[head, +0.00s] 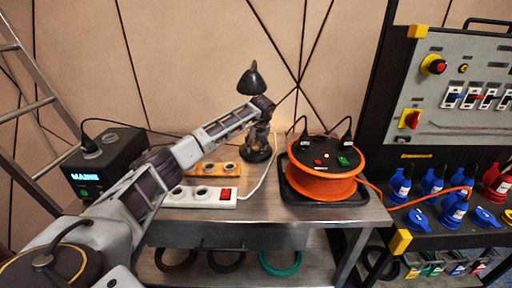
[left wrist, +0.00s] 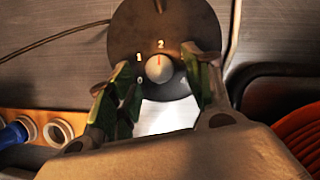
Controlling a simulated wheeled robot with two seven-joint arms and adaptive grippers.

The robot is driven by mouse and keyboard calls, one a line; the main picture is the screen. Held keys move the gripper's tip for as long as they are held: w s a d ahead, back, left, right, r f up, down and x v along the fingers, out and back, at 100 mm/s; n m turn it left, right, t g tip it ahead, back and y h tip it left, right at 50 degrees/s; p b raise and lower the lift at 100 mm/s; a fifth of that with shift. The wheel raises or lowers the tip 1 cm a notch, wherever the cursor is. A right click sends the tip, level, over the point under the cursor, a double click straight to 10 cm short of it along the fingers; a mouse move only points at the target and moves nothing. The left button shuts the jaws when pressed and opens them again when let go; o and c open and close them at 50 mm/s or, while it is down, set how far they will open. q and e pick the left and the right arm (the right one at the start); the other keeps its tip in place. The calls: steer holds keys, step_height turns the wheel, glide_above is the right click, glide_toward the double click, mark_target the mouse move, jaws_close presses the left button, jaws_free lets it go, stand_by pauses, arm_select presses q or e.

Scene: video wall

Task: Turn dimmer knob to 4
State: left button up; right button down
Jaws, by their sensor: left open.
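The dimmer knob (left wrist: 159,68) is a small pale round knob on the dark round lamp base (left wrist: 205,25). Its red line points up at the number 2; 1 and 0 show to its left, and a mark at the right is partly hidden by a finger. My left gripper (left wrist: 165,90) is open, with green-padded fingers on either side of the knob, apart from it. In the head view the left gripper (head: 262,135) reaches down over the lamp base (head: 256,155), below the dark lamp shade (head: 252,80); the knob is hidden there. My right gripper is out of view.
An orange cable reel (head: 322,185) stands right of the lamp. An orange socket strip (head: 218,171) and a white strip (head: 200,203) with a red switch lie on the metal bench (head: 265,212). A black box (head: 105,165) reading MAINS is at left; a switch panel (head: 455,85) is at right.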

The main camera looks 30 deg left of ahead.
arm_select(q)
steer(key=shift+w+f, duration=0.1)
steer(key=shift+f, duration=0.4)
steer(key=shift+a, duration=0.1)
steer(key=c, duration=1)
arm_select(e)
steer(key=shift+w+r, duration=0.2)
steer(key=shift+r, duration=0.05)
